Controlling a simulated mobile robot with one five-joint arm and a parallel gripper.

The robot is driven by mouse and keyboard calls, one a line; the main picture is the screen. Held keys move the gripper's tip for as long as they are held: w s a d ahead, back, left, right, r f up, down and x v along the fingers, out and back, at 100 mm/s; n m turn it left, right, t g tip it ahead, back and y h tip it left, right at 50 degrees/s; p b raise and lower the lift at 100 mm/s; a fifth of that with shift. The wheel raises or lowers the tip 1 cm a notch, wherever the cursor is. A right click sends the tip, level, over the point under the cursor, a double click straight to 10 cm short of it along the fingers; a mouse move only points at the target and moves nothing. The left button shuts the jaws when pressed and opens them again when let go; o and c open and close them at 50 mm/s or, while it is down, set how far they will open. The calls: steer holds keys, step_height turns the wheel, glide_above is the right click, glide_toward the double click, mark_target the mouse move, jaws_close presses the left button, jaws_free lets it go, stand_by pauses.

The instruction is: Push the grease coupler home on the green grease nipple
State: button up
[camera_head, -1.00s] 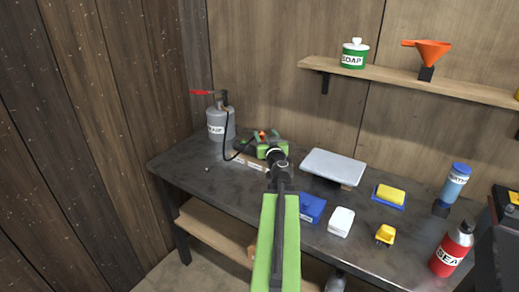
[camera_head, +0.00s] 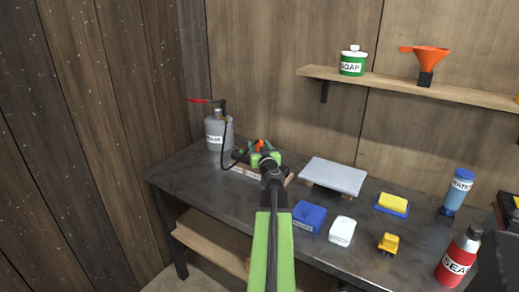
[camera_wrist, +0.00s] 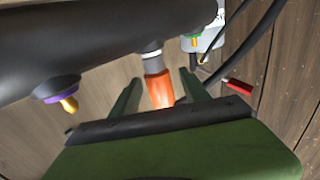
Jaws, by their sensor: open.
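In the wrist view a thick dark cylinder (camera_wrist: 60,45) crosses the upper left. The green-collared nipple (camera_wrist: 193,43) with its brass tip shows bare to the right. The orange coupler (camera_wrist: 158,90) points up at a white collar (camera_wrist: 151,53) on the cylinder's underside; I cannot tell how far on it sits. My gripper (camera_wrist: 160,78) is open, its two green fingers on either side of the coupler with gaps showing. A purple-collared nipple (camera_wrist: 62,96) is at the left. In the head view my gripper (camera_head: 267,160) hides much of the work block.
A grey grease can (camera_head: 219,134) with a red lever (camera_head: 203,100) and black hose (camera_head: 228,150) stands at the bench's back left. A grey tray (camera_head: 335,177), blue box (camera_head: 309,217), white block (camera_head: 342,231) and yellow plug (camera_head: 388,243) lie to the right.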

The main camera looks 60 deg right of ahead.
steer(key=x, duration=0.2)
steer(key=shift+w+d, duration=0.2)
steer(key=shift+a, duration=0.1)
jaws_close()
steer(key=shift+r, duration=0.2)
steer(key=s+a+r+p, duration=0.2)
steer(key=s+r+p, duration=0.8)
steer(key=s+p, duration=0.1)
steer(key=shift+s+a+r, duration=0.3)
